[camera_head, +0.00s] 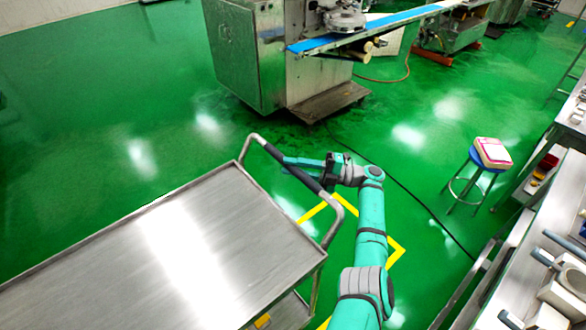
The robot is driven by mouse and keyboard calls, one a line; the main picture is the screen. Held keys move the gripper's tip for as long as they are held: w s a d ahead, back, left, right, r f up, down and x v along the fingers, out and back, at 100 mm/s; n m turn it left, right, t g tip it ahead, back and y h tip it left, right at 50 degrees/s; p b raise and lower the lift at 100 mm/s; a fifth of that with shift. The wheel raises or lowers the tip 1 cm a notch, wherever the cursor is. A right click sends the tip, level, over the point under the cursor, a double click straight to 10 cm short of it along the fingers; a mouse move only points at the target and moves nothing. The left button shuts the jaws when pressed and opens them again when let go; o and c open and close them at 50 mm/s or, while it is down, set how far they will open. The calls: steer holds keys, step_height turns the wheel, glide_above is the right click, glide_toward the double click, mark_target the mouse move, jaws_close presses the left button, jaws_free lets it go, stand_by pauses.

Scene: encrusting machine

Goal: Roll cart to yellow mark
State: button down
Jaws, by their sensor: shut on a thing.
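The cart (120,255) is a steel trolley with a flat, empty top at the lower left. Its push handle (250,142) is a metal bar with a dark grip, rising at the cart's right end. My gripper (290,163) is shut on the handle's dark grip, my arm reaching up from the bottom of the picture. The yellow mark (401,249) is a taped outline on the green floor, beside and partly behind the cart's handle end. My arm and the cart hide part of it.
A steel machine with a blue conveyor belt (345,35) stands at the top. A blue stool (480,163) with something on its seat is at the right, near a steel workbench (530,250). A dark cable (405,190) crosses the floor. Green floor at upper left is clear.

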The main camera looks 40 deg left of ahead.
steer(key=shift+w+a, duration=0.3)
steer(key=shift+w, duration=0.15)
steer(key=c, duration=1.5)
jaws_free()
steer(key=shift+w+d, duration=0.1)
steer(key=shift+d, duration=0.25)
steer(key=shift+w, duration=0.1)
steer(key=shift+v, duration=3.55)
steer(key=shift+d, duration=0.1)
